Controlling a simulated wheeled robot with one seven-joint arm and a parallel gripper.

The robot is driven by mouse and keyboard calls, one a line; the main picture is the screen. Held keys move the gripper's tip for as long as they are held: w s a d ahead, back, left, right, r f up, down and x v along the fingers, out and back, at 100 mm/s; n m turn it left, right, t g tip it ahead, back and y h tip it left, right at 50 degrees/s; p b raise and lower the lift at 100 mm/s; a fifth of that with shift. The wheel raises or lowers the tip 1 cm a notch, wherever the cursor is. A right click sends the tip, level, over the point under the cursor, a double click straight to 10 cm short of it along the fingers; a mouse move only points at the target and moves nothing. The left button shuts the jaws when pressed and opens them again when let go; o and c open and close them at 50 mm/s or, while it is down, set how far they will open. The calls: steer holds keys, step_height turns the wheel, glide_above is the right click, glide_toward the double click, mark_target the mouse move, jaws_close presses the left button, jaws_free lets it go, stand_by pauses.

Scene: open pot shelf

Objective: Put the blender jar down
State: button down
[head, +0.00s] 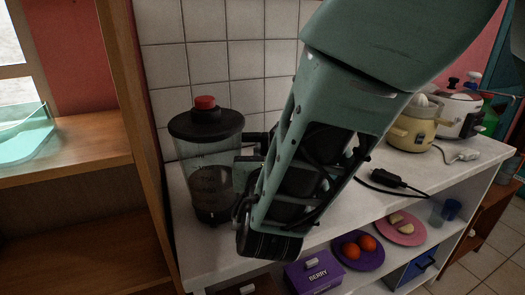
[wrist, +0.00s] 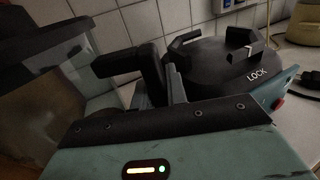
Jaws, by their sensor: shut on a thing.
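The blender jar (head: 212,178) is clear with a black lid and a red knob. It is upright at the left of the white counter top (head: 205,255). Its base is at or just above the counter; I cannot tell whether it touches. In the wrist view the jar (wrist: 45,85) fills the left edge, with its black handle (wrist: 128,65) towards the middle. My gripper (head: 249,165) is shut on the handle, to the right of the jar. In the wrist view the gripper (wrist: 168,88) is at the handle. A round black base marked LOCK (wrist: 210,68) stands beyond it.
A tiled wall (head: 165,70) is close behind the jar and a wooden cabinet side (head: 150,170) is to its left. A yellow juicer (head: 412,125), a white cooker (head: 458,112) and a black plug (head: 388,178) are on the right. The counter in front of the jar is clear.

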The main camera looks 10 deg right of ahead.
steer(key=c, duration=1.8)
jaws_free()
steer(key=shift+f, duration=0.15)
steer(key=o, duration=0.4)
